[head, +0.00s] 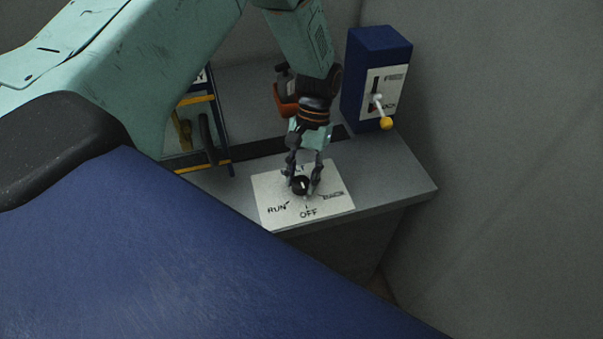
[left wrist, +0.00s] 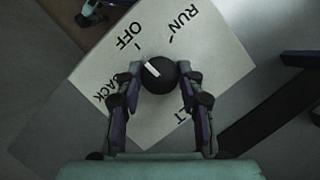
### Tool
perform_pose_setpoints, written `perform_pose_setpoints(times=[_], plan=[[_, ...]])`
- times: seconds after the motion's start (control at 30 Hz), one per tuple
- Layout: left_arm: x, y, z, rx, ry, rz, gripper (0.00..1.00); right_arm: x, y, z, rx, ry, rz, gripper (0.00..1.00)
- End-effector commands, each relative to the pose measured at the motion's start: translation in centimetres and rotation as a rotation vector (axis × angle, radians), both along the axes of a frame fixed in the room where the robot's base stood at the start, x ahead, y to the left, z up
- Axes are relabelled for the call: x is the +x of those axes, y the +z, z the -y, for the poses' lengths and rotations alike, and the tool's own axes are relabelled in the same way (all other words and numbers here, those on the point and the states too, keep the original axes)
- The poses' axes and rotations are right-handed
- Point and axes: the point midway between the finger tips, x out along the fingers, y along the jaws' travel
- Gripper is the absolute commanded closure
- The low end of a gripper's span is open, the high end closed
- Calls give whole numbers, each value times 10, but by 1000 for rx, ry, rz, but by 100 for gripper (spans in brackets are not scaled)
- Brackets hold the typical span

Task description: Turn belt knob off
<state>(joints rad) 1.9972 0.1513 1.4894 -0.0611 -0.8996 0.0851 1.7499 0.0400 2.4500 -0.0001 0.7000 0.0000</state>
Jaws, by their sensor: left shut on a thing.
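The belt knob (head: 302,186) is a round black knob with a white line. It sits on a white label plate (head: 334,202) marked RUN and OFF, on the grey console top. My left gripper (head: 302,182) reaches down from above and is shut on the knob, one finger on each side. In the left wrist view the knob (left wrist: 162,82) sits between the fingertips of my left gripper (left wrist: 161,76). There its white line points to the upper left, roughly toward the OFF mark. Other words on the plate are partly hidden by the fingers. My right gripper is not in view.
A blue box (head: 366,85) with a yellow-tipped lever (head: 386,123) stands at the console's back right. A frame with yellow bars (head: 204,166) stands left of the plate. A dark slot crosses the console behind the plate. A large blue surface (head: 160,260) fills the lower left.

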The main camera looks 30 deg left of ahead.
Motion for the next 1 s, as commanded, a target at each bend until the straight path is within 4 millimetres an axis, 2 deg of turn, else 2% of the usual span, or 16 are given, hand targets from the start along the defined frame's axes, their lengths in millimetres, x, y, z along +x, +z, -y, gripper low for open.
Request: perform_pose_setpoints(times=[0.3,0.73,0.77,1.0], plan=[[4,2,0,2,-78,11,94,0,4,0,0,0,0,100],[5,2,0,2,-86,13,94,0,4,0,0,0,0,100],[5,2,0,2,-86,13,61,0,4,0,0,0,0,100],[3,1,0,2,-85,8,41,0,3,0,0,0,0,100]])
